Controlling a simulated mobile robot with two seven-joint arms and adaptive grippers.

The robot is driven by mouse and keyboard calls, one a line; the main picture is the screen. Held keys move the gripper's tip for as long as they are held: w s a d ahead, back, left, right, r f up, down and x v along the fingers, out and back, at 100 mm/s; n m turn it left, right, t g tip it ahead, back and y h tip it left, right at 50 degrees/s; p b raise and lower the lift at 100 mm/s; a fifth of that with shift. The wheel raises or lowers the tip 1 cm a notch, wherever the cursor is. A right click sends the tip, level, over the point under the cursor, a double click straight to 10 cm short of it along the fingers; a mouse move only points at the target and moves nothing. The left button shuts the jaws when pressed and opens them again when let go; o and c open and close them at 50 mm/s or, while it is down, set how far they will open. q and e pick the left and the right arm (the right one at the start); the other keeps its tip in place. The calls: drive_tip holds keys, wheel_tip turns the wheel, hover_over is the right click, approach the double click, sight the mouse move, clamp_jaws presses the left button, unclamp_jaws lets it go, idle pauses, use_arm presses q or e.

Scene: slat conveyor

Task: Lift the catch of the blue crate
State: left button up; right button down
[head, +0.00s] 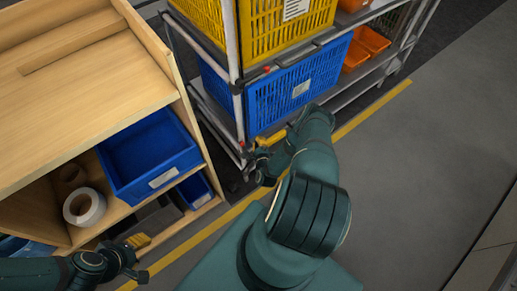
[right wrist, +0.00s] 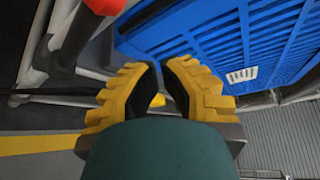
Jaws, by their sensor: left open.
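The blue crate (head: 298,92) sits on a rack shelf below a yellow crate in the head view. Its slatted wall with a white label fills the upper right of the right wrist view (right wrist: 225,35). I cannot clearly make out its catch. My right gripper (head: 270,141) is low beside the crate's lower front edge. In the right wrist view, its yellow fingertips (right wrist: 160,64) are close together with a narrow gap, the crate wall beyond them. I cannot tell whether they hold anything. My left gripper (head: 139,242) is open and empty at lower left, by the wooden shelf unit.
A yellow crate (head: 285,28) is above the blue one. Rack posts (head: 231,45) stand left of the crates; orange bins (head: 370,41) are to the right. The wooden unit (head: 75,60) at left holds a blue bin (head: 147,155) and a white roll (head: 84,207). Floor at right is clear.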

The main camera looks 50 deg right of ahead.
drive_tip(key=s+a+f+p, duration=0.1)
drive_tip(key=s+a, duration=0.5)
drive_tip(key=s, duration=0.1)
drive_tip(key=shift+a, duration=0.25)
drive_tip(key=shift+w, duration=0.1)
drive_tip(key=w+a+r+n+g+y, duration=0.2)
drive_tip(key=w+a+r+n+y, duration=0.25)
drive_tip(key=a+n, duration=0.3)
drive_tip(key=w+a+r+n+g+y, duration=0.1)
drive_tip(key=w+a+r+n+y, duration=0.25)
drive_tip(key=a+n+y, duration=0.45)
drive_tip(key=s+a+r+n+g+y, duration=0.2)
drive_tip(key=s+a+r+n+g, duration=0.6)
drive_tip(key=s+a+r+n, duration=0.4)
drive_tip(key=w+a+r+n+t, duration=0.1)
drive_tip(key=w+a+r, duration=0.3)
drive_tip(key=w+r, duration=0.1)
drive_tip(key=shift+w+r+n, duration=0.2)
drive_tip(key=shift+r+n, duration=0.05)
drive_tip(key=shift+n, duration=0.1)
drive_tip(key=shift+h, duration=0.25)
